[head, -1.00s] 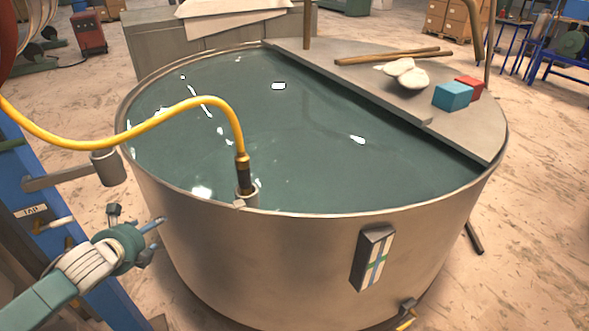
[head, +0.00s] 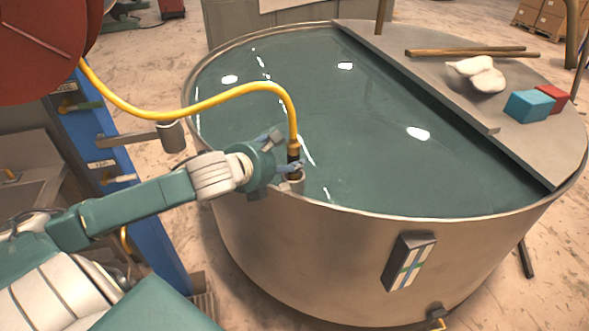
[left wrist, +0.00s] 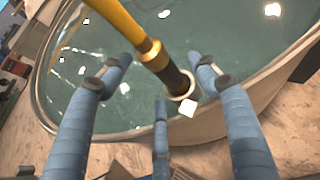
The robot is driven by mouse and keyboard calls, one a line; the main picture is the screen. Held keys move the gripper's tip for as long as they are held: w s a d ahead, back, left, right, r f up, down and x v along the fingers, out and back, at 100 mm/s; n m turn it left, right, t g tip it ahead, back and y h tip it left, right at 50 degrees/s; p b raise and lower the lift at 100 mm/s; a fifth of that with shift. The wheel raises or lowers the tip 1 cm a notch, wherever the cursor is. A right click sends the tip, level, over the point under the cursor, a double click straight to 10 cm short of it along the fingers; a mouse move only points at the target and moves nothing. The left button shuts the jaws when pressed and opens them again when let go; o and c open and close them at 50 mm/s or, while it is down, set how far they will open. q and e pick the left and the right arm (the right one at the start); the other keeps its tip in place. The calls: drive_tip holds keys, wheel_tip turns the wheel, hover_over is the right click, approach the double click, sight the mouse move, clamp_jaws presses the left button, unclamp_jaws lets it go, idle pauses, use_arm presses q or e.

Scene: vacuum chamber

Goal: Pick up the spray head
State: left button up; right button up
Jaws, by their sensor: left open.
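The spray head (head: 293,152) is a black nozzle with a brass collar at the end of a yellow hose (head: 200,98). It stands nearly upright in a small round holder (head: 296,186) on the tank's near rim. My left gripper (head: 287,153) has come in from the left and is at the spray head, with its fingers spread. In the left wrist view the spray head (left wrist: 174,76) lies between the open blue fingers (left wrist: 158,78), nearer the right one. I cannot tell whether any finger touches it. My right gripper is not in view.
The round metal tank (head: 320,245) is full of greenish water. A grey shelf (head: 435,85) across its far right bears white lumps (head: 478,75), wooden sticks (head: 470,51), a blue block (head: 528,106) and a red block (head: 556,98). A blue post (head: 115,160) with a cup holder (head: 172,137) stands left.

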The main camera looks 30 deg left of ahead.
sight(288, 153)
use_arm(q)
drive_tip(key=shift+w, duration=0.4)
drive_tip(key=x, duration=0.1)
drive_tip(key=p+x, duration=0.1)
drive_tip(key=x, duration=0.1)
drive_tip(key=p+x, duration=0.1)
drive_tip(key=shift+w+a, duration=0.2)
drive_tip(key=shift+a, duration=0.1)
drive_tip(key=shift+w+f, duration=0.2)
drive_tip(key=shift+s, duration=0.1)
drive_tip(key=c, duration=0.6)
drive_tip(key=shift+r, duration=0.1)
clamp_jaws()
